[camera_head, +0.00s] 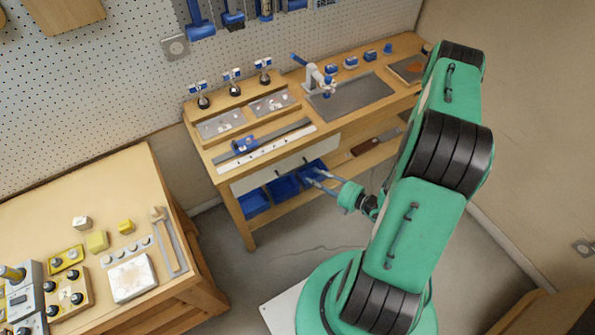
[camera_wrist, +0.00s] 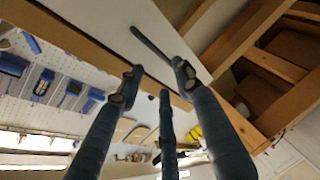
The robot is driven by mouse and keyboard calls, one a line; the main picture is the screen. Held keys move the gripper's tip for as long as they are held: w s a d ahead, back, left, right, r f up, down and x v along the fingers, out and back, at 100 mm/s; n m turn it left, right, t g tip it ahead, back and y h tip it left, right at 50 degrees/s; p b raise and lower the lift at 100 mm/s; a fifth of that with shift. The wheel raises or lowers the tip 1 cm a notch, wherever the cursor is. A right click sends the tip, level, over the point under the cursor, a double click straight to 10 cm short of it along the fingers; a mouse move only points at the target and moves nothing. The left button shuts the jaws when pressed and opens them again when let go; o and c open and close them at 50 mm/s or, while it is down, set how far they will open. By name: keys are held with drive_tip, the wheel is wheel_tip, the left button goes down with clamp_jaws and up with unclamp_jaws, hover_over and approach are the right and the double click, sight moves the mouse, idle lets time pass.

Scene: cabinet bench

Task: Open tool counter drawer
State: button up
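The tool counter (camera_head: 262,150) is a wooden bench with a pegboard behind it. Its white drawer front (camera_head: 250,182) sits below the top's front edge and looks shut. Small dark handles show on it, one at the left (camera_head: 278,173) and one at the right (camera_head: 305,161). My gripper (camera_head: 312,176) is in front of the drawer front near the right handle, with its fingers spread. In the wrist view, my three blue-grey fingers (camera_wrist: 158,82) are apart and empty. A dark bar handle (camera_wrist: 150,42) on the white drawer front (camera_wrist: 110,22) ends close to the right fingertip; contact cannot be told.
Blue bins (camera_head: 285,187) stand on the shelf just below the drawer, close to my gripper. A vise-like tool (camera_head: 318,80) and trays are on the counter top. Another wooden table (camera_head: 95,190) with tools stands at the left. The floor (camera_head: 290,235) before the counter is mostly clear.

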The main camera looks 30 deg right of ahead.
sight(295, 169)
drive_tip(key=shift+b+x, duration=0.55)
drive_tip(key=shift+x, duration=4.1)
drive_tip(key=shift+c, duration=0.5)
clamp_jaws()
